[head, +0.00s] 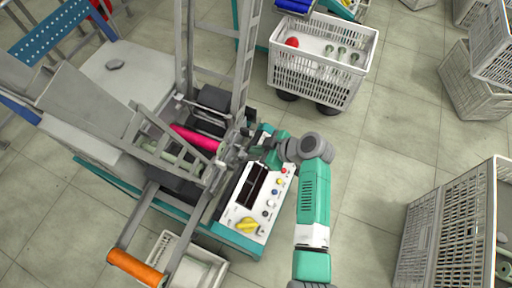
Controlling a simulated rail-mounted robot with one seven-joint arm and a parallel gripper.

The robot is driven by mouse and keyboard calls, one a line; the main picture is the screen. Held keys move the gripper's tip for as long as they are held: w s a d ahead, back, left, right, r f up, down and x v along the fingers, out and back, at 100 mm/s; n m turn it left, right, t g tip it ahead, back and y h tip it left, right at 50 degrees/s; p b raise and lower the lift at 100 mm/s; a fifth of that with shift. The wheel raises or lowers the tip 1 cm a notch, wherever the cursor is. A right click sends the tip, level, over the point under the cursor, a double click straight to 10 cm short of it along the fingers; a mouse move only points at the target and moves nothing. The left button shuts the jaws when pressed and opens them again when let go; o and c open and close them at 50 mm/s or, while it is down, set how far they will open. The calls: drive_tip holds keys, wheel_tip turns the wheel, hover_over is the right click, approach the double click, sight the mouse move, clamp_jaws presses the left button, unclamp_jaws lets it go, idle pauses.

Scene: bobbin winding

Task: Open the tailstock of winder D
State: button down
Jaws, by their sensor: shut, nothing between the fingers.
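The winder (120,168) stands at left centre, a grey and teal machine with a slanted metal frame. A pink bobbin (196,138) lies across its middle, and a pale greenish one (160,152) lies in front of it. The tailstock seems to be the grey mechanism (232,150) at the bobbin's right end; I cannot tell whether it is open. No letter D is readable. My teal and grey arm reaches in from the bottom right. My gripper (256,150) is shut and empty, close to that mechanism; contact is hidden by its small size.
A control panel (276,207) with coloured buttons and a yellow knob lies below my gripper. A white crate cart (325,75) stands behind. More crates (450,235) stand at right. An orange-handled bar (136,268) juts out front. Floor at right centre is clear.

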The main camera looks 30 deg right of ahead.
drive_tip(key=shift+s+d+f, duration=0.1)
drive_tip(key=shift+s+f, duration=0.1)
drive_tip(key=shift+f, duration=0.2)
drive_tip(key=w+a+r, duration=0.2)
drive_tip(key=r, duration=0.1)
drive_tip(key=shift+w, duration=0.3)
drive_tip(key=p+v, duration=0.1)
drive_tip(key=v, duration=0.8)
drive_tip(key=shift+s+d, duration=0.3)
drive_tip(key=shift+s, duration=0.1)
